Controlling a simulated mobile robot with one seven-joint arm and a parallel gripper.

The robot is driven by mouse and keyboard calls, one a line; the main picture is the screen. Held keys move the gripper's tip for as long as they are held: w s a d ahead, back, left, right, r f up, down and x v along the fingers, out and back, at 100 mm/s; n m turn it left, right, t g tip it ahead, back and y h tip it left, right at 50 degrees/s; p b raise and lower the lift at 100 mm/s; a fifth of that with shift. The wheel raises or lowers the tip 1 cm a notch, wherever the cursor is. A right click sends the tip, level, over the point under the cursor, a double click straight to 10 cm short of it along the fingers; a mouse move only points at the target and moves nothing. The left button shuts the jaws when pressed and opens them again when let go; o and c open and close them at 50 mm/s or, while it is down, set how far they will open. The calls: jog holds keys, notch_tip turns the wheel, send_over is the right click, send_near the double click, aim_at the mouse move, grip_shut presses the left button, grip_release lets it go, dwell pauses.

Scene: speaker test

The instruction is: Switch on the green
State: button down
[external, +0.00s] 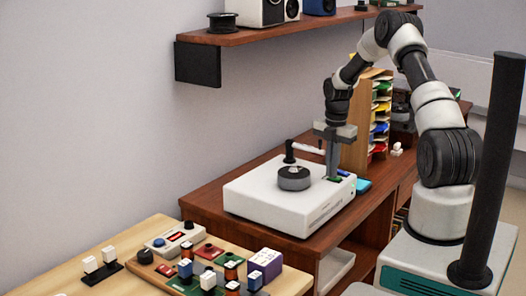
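A white box-like device (262,195) with a black round knob or disc (294,179) stands on the brown wooden cabinet. A small green part (344,173) shows at the device's back right corner. My gripper (332,177) points down at that corner, close beside the green part. I cannot tell whether it touches. The fingers look like one narrow shape, so their opening is unclear. Green boards (186,285) with small parts also lie on the light wooden table at the lower left.
A black post with a white arm (305,147) rises behind the disc. A wooden rack with coloured trays (380,105) stands behind my gripper. A blue item (363,185) lies right of the device. Electronic parts, including a purple box (264,262), crowd the front table. A shelf (240,38) holds speakers.

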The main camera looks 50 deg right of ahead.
jog(key=shift+s+a+f, duration=0.15)
jog(key=shift+s+f, duration=0.1)
jog(key=shift+f, duration=0.25)
jog(key=shift+s, duration=0.85)
notch_tip(320, 180, up, 15)
jog(key=p, duration=0.2)
jog(key=shift+w, duration=0.25)
